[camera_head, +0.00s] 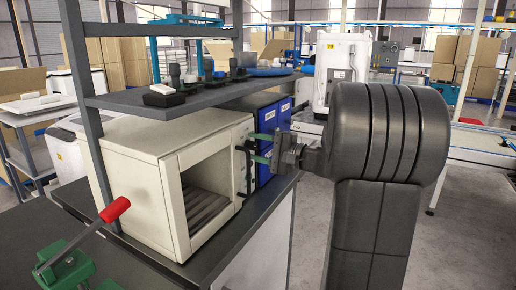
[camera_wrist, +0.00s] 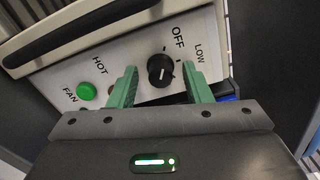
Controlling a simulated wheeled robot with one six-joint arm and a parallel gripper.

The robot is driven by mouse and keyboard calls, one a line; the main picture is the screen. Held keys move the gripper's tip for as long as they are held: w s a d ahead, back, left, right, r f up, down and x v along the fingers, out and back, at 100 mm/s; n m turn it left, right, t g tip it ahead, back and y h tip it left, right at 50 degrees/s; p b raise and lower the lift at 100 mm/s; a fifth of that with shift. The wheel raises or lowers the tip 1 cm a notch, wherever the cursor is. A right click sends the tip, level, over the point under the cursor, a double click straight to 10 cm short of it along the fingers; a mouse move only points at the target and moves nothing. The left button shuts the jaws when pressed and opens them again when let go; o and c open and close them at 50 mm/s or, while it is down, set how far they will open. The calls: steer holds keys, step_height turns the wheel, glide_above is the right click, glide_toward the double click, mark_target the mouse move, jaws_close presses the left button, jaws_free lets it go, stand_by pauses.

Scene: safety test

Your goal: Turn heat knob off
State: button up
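The black heat knob (camera_wrist: 160,70) is on a pale control panel (camera_wrist: 130,45) in the wrist view. OFF, LOW and HOT are printed around it. A small white mark shows on the knob, but I cannot tell exactly which label it points at. My gripper (camera_wrist: 160,82) is open, with one green finger on each side of the knob. I cannot tell whether the fingers touch it. In the head view, my gripper (camera_head: 258,148) is at the right front edge of the cream oven (camera_head: 135,165); the knob is hidden there.
A green FAN button (camera_wrist: 86,91) is left of the knob. The oven's front opening faces right of centre, showing a ribbed interior. A grey shelf (camera_head: 125,98) overhangs the oven. A red-handled lever (camera_head: 115,209) stands at lower left.

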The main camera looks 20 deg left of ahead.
steer(key=s+d+p, duration=0.1)
steer(key=d, duration=1.3)
steer(key=shift+a, duration=0.15)
steer(key=a, duration=0.9)
steer(key=w+a+b, duration=0.1)
steer(key=a, duration=0.3)
steer(key=shift+a, duration=0.35)
steer(key=shift+d, duration=0.15)
